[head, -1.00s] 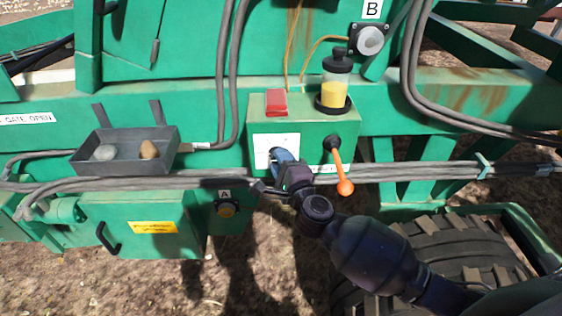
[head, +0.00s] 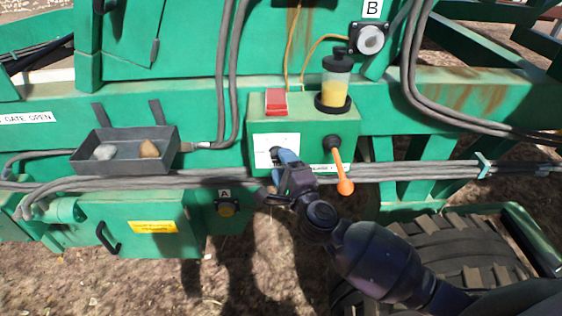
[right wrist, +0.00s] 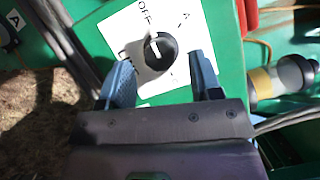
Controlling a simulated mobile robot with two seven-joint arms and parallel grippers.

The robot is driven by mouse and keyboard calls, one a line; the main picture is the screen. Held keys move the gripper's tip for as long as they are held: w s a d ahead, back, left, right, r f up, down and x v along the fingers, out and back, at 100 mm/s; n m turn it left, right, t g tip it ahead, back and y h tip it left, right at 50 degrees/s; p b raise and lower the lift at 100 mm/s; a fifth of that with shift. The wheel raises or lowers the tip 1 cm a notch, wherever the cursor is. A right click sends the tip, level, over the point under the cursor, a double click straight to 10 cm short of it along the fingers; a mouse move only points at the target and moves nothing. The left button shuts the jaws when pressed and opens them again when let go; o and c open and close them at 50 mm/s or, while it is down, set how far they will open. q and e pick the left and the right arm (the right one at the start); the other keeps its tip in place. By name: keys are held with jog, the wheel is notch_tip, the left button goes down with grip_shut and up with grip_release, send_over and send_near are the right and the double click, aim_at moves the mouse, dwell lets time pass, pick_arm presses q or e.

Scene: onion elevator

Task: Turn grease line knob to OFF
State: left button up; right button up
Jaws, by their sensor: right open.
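The grease line knob is a round black dial (right wrist: 160,52) with a white pointer mark, on a white label plate (right wrist: 120,35) bearing OFF and another mark. The pointer stands roughly toward the upper side of the plate; its exact setting is hard to read. In the head view the plate (head: 262,150) is on the front of a green box, with the knob partly hidden by my gripper. My right gripper (right wrist: 162,78) is open, its two blue-grey fingers on either side of the knob's near side, apart from it as far as I can tell. My left gripper is not in view.
An orange-handled lever (head: 343,175) hangs right of the plate. A red cover (head: 276,101) and a yellow grease reservoir (head: 335,90) sit atop the box. Grey hoses (head: 420,171) run across just below. A grey tray (head: 125,158) with stones is at left.

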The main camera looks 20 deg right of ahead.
jog(key=s+d, duration=0.1)
jog(key=s, duration=0.8)
jog(key=shift+f+b, duration=0.3)
jog(key=shift+f, duration=0.15)
